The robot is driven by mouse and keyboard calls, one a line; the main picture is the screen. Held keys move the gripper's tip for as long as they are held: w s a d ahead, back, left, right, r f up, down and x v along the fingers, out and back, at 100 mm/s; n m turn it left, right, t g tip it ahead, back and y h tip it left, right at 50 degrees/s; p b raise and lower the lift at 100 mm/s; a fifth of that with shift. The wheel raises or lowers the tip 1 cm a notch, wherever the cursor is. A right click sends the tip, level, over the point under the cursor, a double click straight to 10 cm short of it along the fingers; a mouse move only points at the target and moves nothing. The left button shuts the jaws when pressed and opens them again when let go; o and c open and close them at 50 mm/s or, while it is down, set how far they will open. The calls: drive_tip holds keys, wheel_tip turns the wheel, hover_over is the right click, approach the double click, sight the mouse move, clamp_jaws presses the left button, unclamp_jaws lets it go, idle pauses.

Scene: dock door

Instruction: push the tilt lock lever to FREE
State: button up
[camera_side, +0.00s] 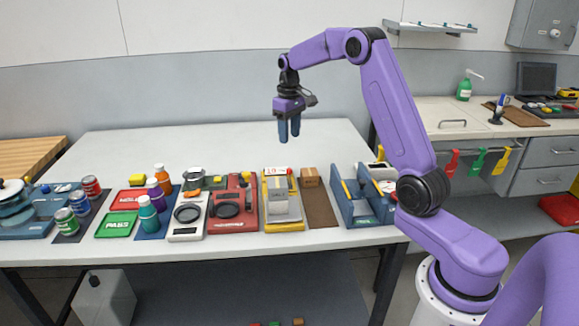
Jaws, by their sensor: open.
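My gripper (289,138) hangs fingers down in the air above the middle of the white table, well clear of everything on it. Its two blue fingers are apart with nothing between them. I cannot pick out the tilt lock lever or a FREE mark for certain at this size. A yellow-framed stand (284,225) holds a grey-white box and a small white display with red marks at its back.
A brown box (310,177) sits on a brown mat (320,209) between the stand and the fixture. To the left are a red device (231,222), a white scale (186,233), bottles, cans and a green PASS tray (116,226). The table's back half (200,140) is clear.

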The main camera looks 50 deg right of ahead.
wheel_tip(320, 180, down, 12)
idle(0.4)
clamp_jaws()
